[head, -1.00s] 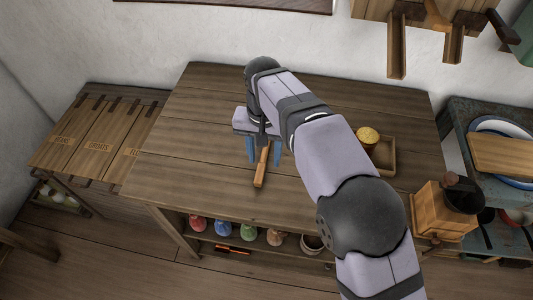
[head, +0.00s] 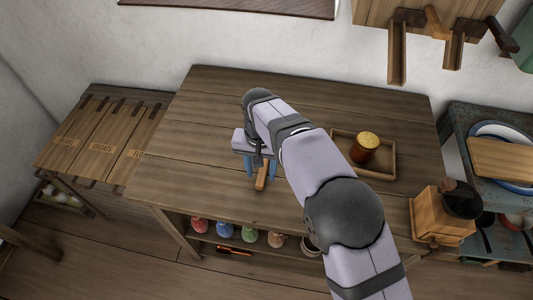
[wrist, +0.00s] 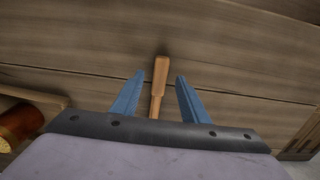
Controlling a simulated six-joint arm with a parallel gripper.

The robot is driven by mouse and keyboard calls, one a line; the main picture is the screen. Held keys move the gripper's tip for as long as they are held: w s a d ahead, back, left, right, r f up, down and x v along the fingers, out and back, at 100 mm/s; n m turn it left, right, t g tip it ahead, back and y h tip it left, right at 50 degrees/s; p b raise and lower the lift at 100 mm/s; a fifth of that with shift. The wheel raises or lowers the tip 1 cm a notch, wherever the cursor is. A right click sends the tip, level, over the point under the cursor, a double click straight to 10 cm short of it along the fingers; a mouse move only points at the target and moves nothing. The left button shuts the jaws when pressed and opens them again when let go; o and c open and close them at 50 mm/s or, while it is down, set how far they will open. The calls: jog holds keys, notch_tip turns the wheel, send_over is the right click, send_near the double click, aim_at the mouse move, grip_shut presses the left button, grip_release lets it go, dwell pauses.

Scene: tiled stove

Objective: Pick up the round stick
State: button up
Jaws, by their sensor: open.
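The round stick (head: 261,180) is a short light-brown wooden rod with a thicker end, lying on the brown plank table (head: 200,130) near its front edge. In the wrist view, the stick (wrist: 158,86) lies lengthwise between my two blue fingers. My gripper (head: 260,175) is open over the stick, with one finger on each side of it. The wrist view shows a visible gap between the stick and each finger of my gripper (wrist: 160,76). My palm hides the stick's near end in the wrist view.
A brown jar with a yellow top (head: 364,148) stands in a shallow wooden tray (head: 391,160) to the right of my arm. A wooden grinder (head: 440,212) is at the right front. Several coloured jars (head: 225,230) sit on the shelf below. The table's left part is clear.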

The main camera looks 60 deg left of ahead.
jog(key=shift+f, duration=0.85)
grip_shut()
jog(key=shift+r, duration=0.1)
